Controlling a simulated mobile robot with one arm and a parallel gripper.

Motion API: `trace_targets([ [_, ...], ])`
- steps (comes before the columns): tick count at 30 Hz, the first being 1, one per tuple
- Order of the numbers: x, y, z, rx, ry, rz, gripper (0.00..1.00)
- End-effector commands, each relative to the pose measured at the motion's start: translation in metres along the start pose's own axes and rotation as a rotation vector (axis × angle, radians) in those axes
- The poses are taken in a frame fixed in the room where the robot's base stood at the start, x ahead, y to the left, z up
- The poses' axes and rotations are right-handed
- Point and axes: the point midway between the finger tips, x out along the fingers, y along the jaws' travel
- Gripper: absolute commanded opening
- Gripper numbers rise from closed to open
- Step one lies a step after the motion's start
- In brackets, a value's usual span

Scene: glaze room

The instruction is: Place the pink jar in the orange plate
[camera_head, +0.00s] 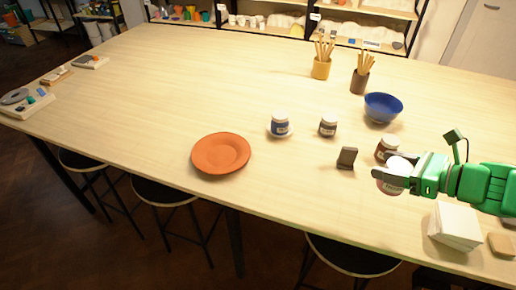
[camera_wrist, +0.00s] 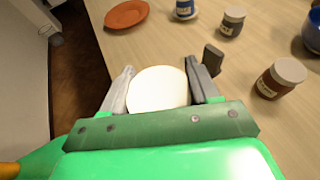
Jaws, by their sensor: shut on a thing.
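The orange plate (camera_head: 221,154) lies empty on the table, left of centre in the head view; it also shows at the top of the wrist view (camera_wrist: 126,14). My gripper (camera_head: 384,177) is at the right of the table, shut on a jar with a white lid. I cannot tell how far the jar is above the table. The plate is well to the left of my gripper.
A blue jar (camera_head: 280,126), a grey jar (camera_head: 328,126), a dark small block (camera_head: 347,158) and a brown jar (camera_head: 386,148) stand nearby. A blue bowl (camera_head: 383,107) and two brush holders (camera_head: 321,68) are farther back. A white block (camera_head: 456,226) is at front right. The table around the plate is clear.

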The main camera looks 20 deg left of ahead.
Motion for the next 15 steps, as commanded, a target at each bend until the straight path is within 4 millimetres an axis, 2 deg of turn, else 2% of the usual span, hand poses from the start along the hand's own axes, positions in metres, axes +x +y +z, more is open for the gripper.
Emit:
trace_targets([
  [15,0.071,0.015,0.031,-0.063,0.001,0.160,0.20],
])
